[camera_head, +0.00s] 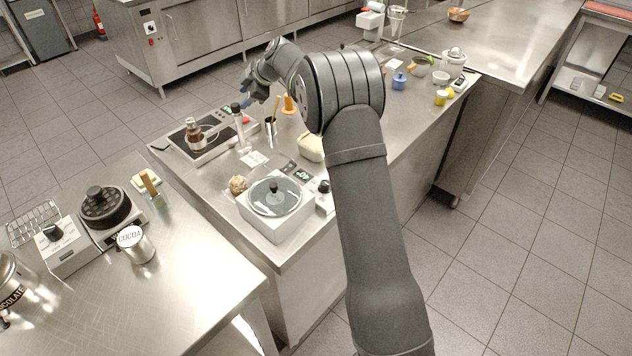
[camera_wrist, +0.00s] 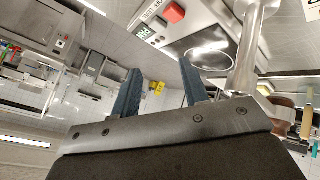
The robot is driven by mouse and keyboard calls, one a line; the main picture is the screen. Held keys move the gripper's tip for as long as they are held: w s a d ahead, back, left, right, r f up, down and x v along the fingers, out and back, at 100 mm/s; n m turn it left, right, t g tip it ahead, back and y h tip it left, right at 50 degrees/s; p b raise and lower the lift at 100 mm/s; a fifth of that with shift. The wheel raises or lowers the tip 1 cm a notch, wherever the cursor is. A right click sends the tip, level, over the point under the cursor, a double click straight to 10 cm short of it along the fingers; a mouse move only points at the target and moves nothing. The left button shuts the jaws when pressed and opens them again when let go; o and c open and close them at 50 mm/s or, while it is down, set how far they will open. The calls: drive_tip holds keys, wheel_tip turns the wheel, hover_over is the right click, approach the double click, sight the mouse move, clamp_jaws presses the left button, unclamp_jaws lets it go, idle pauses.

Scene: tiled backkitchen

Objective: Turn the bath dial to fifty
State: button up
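A white box-shaped bath (camera_head: 262,222) with a round grey lid and black knob stands on the middle counter in the head view. A black dial (camera_head: 324,187) on a small pale housing is at its right side, partly beside my arm; its setting is too small to read. A small display (camera_head: 302,175) glows green behind the bath. My gripper (camera_head: 249,101) is high over the far left part of this counter, away from the dial. In the wrist view its two blue fingers (camera_wrist: 159,72) are apart with nothing between them. The wrist view does not show the dial.
A second control box (camera_head: 66,247) with a black knob, a dark-lidded pot (camera_head: 104,208) and a cocoa tin (camera_head: 137,246) are on the left counter.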

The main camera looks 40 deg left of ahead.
drive_tip(key=s+d+r+m+t+h, duration=0.1)
drive_tip(key=s+d+r+m+h, duration=0.15)
drive_tip(key=d, duration=0.85)
drive_tip(key=s+d+r+m+h, duration=0.1)
drive_tip(key=d+r+m+h, duration=0.2)
drive_tip(key=d, duration=0.9)
drive_tip(key=s+d+r+m+t+h, duration=0.1)
drive_tip(key=d+r+m+h, duration=0.2)
drive_tip(key=d, duration=0.8)
wheel_tip(320, 180, down, 16)
drive_tip(key=shift+s+d, duration=0.1)
drive_tip(key=shift+d, duration=0.05)
clamp_jaws()
